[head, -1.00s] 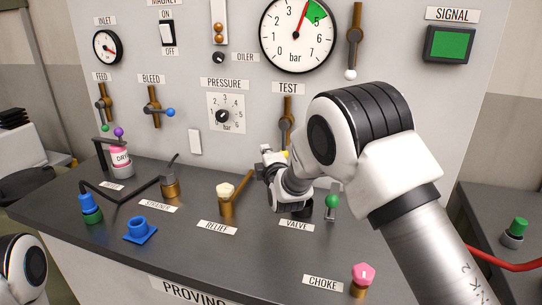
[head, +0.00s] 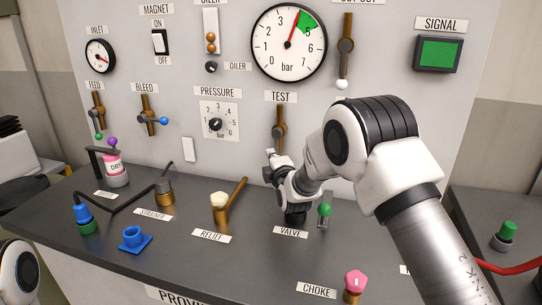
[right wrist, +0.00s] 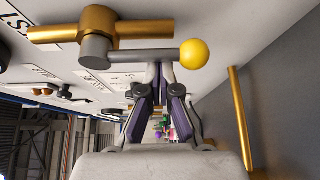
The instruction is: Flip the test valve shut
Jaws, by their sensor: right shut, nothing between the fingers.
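The test valve (head: 279,130) is a brass body on a vertical pipe under the TEST label on the panel. In the right wrist view, its brass pipe (right wrist: 60,34) and grey lever (right wrist: 135,57) run roughly parallel. The lever ends in a yellow ball (right wrist: 194,53). In the head view the ball is hidden behind my right gripper (head: 271,157). My right gripper is shut and empty, with its fingertips (right wrist: 158,68) close against the lever beside the ball; I cannot tell whether they touch. My left gripper is out of view; only part of my left arm shows.
On the bench below stand the green-knobbed valve lever (head: 324,211), the relief valve (head: 219,209), the pink choke knob (head: 355,281) and a blue fitting (head: 134,238). The pressure dial (head: 216,124) is left of the test valve. The large gauge (head: 289,42) is above it.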

